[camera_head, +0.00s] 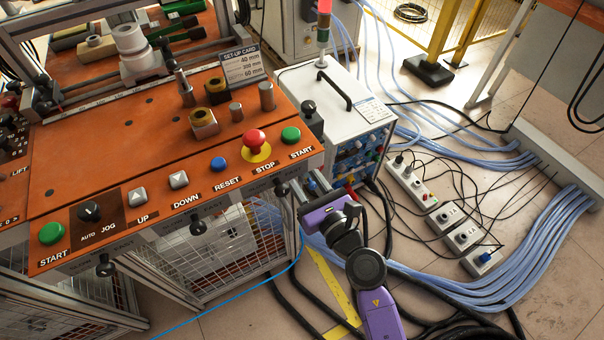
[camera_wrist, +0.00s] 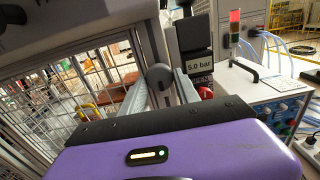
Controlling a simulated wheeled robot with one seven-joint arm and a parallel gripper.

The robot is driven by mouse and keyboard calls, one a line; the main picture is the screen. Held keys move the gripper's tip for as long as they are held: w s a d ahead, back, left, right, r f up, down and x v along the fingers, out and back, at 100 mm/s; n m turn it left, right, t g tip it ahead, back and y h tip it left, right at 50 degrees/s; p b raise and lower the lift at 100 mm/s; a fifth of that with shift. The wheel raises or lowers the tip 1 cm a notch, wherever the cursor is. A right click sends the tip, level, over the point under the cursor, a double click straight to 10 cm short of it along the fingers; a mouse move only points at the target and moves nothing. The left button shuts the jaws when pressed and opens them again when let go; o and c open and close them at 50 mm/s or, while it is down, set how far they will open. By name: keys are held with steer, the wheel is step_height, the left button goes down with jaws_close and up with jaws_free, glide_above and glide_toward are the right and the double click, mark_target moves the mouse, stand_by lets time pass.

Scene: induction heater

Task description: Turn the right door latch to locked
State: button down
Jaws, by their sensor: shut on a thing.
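The right door latch (camera_head: 280,188) is a black knob under the right end of the orange control panel. In the wrist view the round dark knob (camera_wrist: 159,76) sits between the two grey fingers. My gripper (camera_head: 292,190), with a purple body, reaches it from the right, below the panel edge. My gripper (camera_wrist: 162,92) is shut on the latch. The fingers partly hide its base, and I cannot read its turned angle clearly. Another black knob (camera_head: 197,226) is under the panel's middle, and one more (camera_head: 105,265) is at the left.
The orange panel (camera_head: 130,150) with buttons overhangs the mesh doors (camera_head: 228,240). A red stop button (camera_head: 255,142) is near the latch above. A white power unit (camera_head: 325,95) stands to the right. Cables and power strips (camera_head: 412,187) cover the floor at right.

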steer(key=shift+r+m+p, duration=0.1)
steer(key=shift+m+p, duration=4.65)
steer(key=shift+m, duration=4.25)
steer(key=c, duration=0.9)
jaws_free()
steer(key=shift+a, duration=0.1)
steer(key=shift+s, duration=0.1)
